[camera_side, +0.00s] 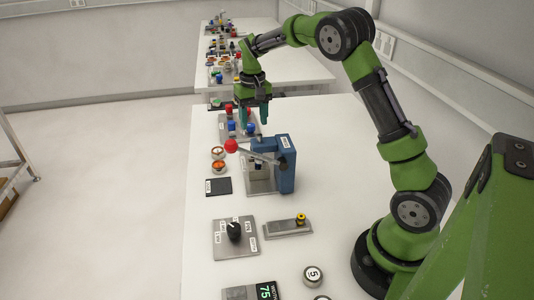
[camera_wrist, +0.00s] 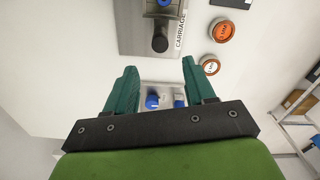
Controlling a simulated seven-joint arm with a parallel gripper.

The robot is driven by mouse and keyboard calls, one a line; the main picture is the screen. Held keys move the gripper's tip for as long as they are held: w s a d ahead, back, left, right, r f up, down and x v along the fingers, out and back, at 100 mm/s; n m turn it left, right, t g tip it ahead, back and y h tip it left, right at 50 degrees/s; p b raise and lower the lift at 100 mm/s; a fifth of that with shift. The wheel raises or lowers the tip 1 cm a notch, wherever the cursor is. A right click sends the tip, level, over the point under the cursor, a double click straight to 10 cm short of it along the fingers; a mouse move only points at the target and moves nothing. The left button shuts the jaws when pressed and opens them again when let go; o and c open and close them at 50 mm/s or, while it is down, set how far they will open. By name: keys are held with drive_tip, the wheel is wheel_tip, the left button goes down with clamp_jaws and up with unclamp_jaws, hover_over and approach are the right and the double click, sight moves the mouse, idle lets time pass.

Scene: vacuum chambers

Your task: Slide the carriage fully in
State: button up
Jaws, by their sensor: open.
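In the wrist view, a grey plate (camera_wrist: 135,28) labelled CARRIAGE lies at the top, cut by the frame edge. A black rounded knob (camera_wrist: 160,43) and a blue part (camera_wrist: 164,3) show on it. How far in the carriage sits is not clear. In the side view, this seems to be the plate under the blue stand (camera_side: 284,165) with the red-ball lever (camera_side: 231,146). My gripper (camera_side: 255,122) is open and empty, pointing down behind that stand. Its green fingers (camera_wrist: 157,75) are apart, above a small panel and clear of the knob.
The panel (camera_side: 228,129) below my gripper carries blue and red pieces. Orange-topped round pieces (camera_side: 218,167) and a black tile (camera_side: 218,187) lie left of the stand. A dial plate (camera_side: 236,240) and a small rail plate (camera_side: 287,228) are nearer. Bare table lies between them.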

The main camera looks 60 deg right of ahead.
wheel_tip(320, 180, down, 10)
drive_tip(key=shift+r, duration=0.1)
idle(0.4)
clamp_jaws()
